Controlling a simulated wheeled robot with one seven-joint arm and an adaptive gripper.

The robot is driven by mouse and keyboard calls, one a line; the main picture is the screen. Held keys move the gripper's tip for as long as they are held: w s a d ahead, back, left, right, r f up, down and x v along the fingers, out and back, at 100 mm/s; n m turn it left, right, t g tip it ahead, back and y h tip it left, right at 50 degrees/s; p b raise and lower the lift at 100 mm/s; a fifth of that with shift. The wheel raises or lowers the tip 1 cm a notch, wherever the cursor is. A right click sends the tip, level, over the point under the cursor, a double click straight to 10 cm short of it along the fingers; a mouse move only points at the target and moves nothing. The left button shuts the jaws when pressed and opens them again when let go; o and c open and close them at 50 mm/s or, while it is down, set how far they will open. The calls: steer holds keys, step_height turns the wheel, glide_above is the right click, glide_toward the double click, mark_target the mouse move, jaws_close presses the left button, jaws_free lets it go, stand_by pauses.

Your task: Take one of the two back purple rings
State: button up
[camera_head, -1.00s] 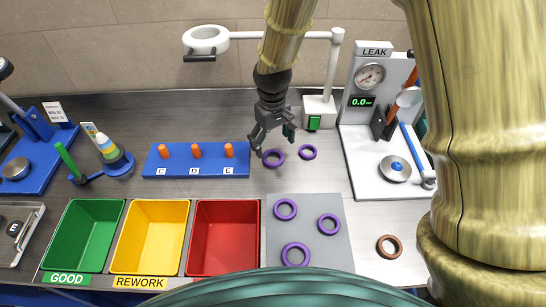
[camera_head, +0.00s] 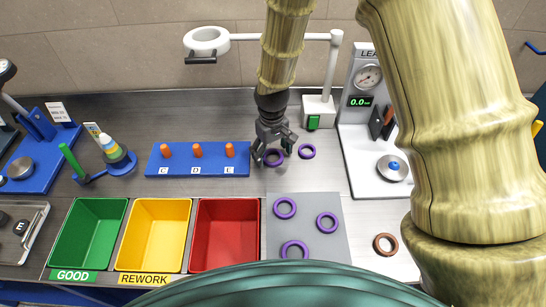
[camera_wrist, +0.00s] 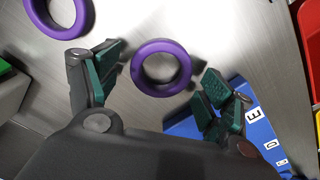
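Two purple rings lie on the bare steel bench at the back: a left one (camera_head: 274,158) and a right one (camera_head: 307,151). My gripper (camera_head: 273,160) is low over the left back ring, with its fingers spread on either side of it. In the wrist view the left back ring (camera_wrist: 161,67) shows between the open green-padded fingertips (camera_wrist: 158,88), with gaps to both. The right back ring (camera_wrist: 60,12) is partly cut off at the top left there. I cannot tell the exact height of the fingertips above the bench.
A blue peg block (camera_head: 197,160) with orange pegs stands just left of my gripper. Three more purple rings lie on a grey mat (camera_head: 336,250) in front. A white lamp base (camera_head: 319,111) stands behind, and the leak tester (camera_head: 372,182) stands right.

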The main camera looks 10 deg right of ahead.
steer(key=c, duration=0.7)
steer(key=shift+r, duration=0.1)
